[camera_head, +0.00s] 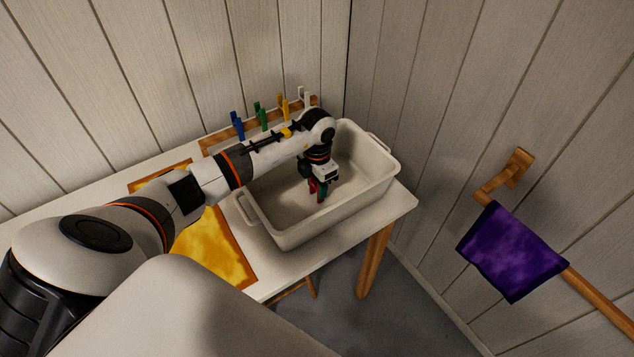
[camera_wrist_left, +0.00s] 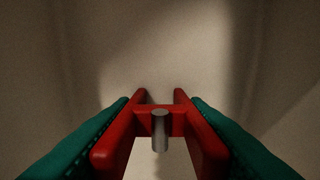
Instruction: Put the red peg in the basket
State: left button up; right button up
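The red peg (camera_wrist_left: 124,128) is a clothes peg with a grey metal spring. It sits between the green fingers of my left gripper (camera_wrist_left: 158,125), which are closed on its two sides. In the head view the left gripper (camera_head: 318,187) points down inside the white basket (camera_head: 285,241), below its rim. The red peg (camera_head: 321,194) shows there as a small red patch at the fingertips. The pale basket floor fills the wrist view behind the peg. I cannot tell whether the peg touches the floor. My right gripper is in neither view.
The basket stands at the right end of a white table (camera_head: 404,203). Behind it, blue (camera_head: 237,125), green (camera_head: 260,116), yellow (camera_head: 284,107) and white pegs (camera_head: 305,97) stand on a wooden rail (camera_head: 213,142). A yellow cloth (camera_head: 222,250) lies left. A purple cloth (camera_head: 511,252) hangs on a wall bar.

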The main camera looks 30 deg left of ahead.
pick_arm(q)
jog(key=o, duration=0.4)
jog(key=shift+r+p, duration=0.3)
jog(key=shift+r, duration=0.05)
notch_tip(320, 180, up, 12)
jog(key=b, duration=0.1)
jog(key=shift+f, duration=0.15)
